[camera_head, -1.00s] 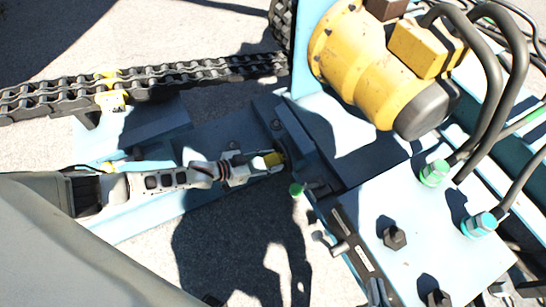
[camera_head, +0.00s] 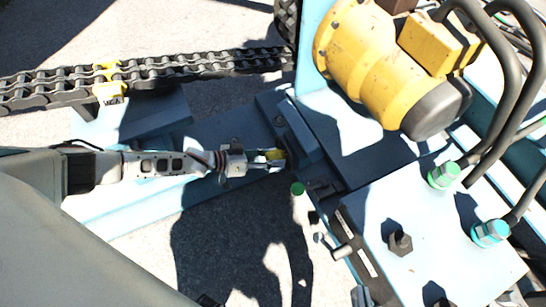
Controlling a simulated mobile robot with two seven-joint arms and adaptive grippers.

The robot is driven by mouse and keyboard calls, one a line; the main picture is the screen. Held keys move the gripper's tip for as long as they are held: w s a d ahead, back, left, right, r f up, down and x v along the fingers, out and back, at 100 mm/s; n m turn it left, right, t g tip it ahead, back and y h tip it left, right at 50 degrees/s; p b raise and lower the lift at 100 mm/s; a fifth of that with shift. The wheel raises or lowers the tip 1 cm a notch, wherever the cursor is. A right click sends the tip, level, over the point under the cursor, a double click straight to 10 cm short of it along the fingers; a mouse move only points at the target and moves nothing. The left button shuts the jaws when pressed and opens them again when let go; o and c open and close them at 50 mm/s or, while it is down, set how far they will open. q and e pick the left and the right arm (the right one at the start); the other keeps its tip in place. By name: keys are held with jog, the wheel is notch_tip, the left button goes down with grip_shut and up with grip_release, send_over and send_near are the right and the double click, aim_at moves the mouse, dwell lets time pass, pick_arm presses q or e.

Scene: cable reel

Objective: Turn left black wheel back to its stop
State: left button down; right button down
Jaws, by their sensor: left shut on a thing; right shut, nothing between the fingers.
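Two black knob-like wheels stand on the pale blue panel (camera_head: 460,205) at the right: one black wheel (camera_head: 399,243) near its left side, and another (camera_head: 437,299) cut by the bottom edge. My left gripper (camera_head: 275,156) is at the blue bracket, well left of these wheels. It is shut on a small part at the bracket, where a yellow piece shows at the fingertips. The fingers and shadow hide most of that part, and I cannot tell exactly what it is. I cannot make out my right gripper.
A roller chain (camera_head: 170,72) runs across the upper left. A yellow motor (camera_head: 370,60) with a black cap stands at the upper right, near black hoses (camera_head: 510,90). A green-knobbed lever (camera_head: 298,188) is just below my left gripper. Shadowed ground lies below.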

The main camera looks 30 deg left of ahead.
pick_arm(q)
jog(key=shift+a, duration=0.1)
jog(key=c, duration=1.3)
grip_release()
jog(key=v, duration=1.2)
